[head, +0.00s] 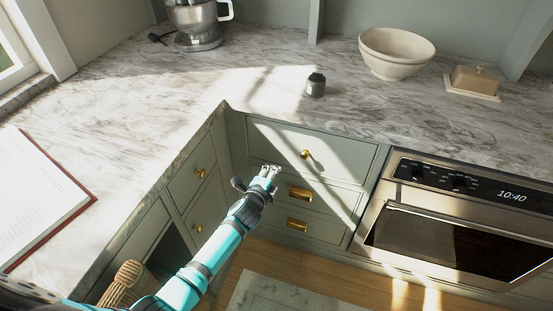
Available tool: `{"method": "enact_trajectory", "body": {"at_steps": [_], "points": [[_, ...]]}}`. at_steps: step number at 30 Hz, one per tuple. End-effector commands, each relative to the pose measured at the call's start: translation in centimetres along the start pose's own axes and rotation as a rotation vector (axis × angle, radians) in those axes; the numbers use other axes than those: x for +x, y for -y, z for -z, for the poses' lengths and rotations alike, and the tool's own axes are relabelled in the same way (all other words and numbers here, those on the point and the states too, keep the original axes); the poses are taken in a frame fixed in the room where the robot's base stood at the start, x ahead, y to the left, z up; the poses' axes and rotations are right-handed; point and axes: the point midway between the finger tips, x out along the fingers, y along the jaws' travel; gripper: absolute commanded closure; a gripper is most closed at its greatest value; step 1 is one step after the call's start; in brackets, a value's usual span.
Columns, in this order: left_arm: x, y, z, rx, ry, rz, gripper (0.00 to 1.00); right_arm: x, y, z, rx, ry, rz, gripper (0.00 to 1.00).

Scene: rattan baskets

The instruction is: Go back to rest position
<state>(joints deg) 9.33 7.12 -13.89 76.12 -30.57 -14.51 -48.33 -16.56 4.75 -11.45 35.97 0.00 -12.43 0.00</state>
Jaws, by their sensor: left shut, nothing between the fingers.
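My left gripper (268,173) shows in the head view at the end of a turquoise arm that comes in from the lower left. It is shut and holds nothing. It appears in front of the grey-green drawers (335,150), below the countertop edge and just left of a brass handle. I cannot tell whether it touches the drawer front. My right gripper is not in view.
A marble countertop (240,75) runs along the left and back. On it stand a mixer (196,25), a small dark jar (316,85), a cream bowl (396,52), a butter dish (473,83) and an open book (35,190). An oven (440,235) is at the right.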

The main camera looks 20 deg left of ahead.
Motion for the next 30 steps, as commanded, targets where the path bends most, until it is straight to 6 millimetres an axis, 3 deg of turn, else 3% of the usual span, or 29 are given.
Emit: {"method": "enact_trajectory", "body": {"at_steps": [3, 10, 14, 17, 23, 26, 30], "points": [[-1.1, 0.2, 0.0, -0.002, 0.0, 0.0, 1.0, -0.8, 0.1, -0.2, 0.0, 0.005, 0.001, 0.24], [-1.4, -0.4, 0.0, -0.005, 0.0, -0.005, 1.0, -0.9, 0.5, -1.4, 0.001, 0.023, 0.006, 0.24], [-1.9, -3.9, -0.2, -0.067, 0.005, -0.067, 1.0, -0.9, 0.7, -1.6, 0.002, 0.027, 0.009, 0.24], [-3.2, -9.7, -0.5, -0.179, 0.02, -0.171, 1.0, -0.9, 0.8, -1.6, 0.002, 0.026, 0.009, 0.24], [-9.0, -23.9, -1.1, -0.476, 0.114, -0.427, 1.0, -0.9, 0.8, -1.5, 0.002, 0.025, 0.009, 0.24], [-13.1, -30.4, -1.3, -0.619, 0.19, -0.546, 1.0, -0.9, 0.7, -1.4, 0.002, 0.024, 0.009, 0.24], [-20.1, -38.8, -1.6, -0.809, 0.326, -0.698, 1.0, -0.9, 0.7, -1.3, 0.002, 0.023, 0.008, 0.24]]}}
